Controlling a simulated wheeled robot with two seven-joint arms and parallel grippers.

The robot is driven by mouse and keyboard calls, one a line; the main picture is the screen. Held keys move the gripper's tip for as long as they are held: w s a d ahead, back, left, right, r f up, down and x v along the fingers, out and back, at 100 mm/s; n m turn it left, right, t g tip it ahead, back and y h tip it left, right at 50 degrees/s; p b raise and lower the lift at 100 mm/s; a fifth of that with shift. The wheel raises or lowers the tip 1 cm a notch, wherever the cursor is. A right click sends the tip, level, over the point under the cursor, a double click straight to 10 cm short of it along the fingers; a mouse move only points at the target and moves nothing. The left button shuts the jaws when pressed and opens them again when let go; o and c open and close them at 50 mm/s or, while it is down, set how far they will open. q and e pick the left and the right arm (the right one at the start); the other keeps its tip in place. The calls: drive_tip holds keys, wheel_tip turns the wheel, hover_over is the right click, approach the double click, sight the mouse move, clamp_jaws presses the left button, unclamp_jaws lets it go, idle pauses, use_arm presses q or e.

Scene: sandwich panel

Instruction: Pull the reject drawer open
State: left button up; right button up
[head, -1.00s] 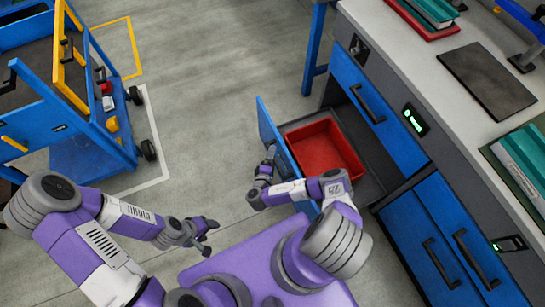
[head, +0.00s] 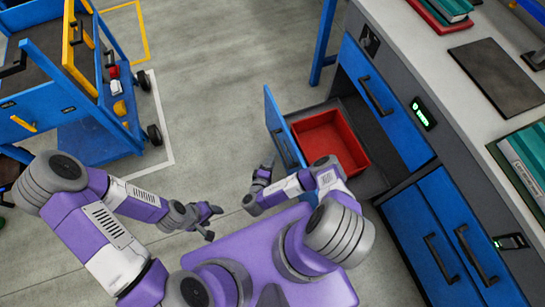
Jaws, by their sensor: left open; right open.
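The blue-fronted drawer (head: 277,121) stands pulled out from the cabinet at the centre of the head view, with a red bin (head: 330,143) inside. Its front carries a dark handle (head: 285,149), partly hard to make out. My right gripper (head: 261,176) is open and empty. It is just in front of the drawer front, apart from the handle as far as I can see. My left gripper (head: 212,221) is open and empty over the floor, well to the left of the drawer.
Other blue cabinet fronts (head: 440,235) with dark handles are shut. A pale worktop (head: 400,25) above holds a dark mat (head: 494,80) and green binders (head: 526,160). A blue cart (head: 95,140) stands at the left. Grey floor between is clear.

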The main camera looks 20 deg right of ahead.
drive_tip(key=shift+s+a, duration=0.2)
drive_tip(key=shift+s, duration=0.05)
idle(0.7)
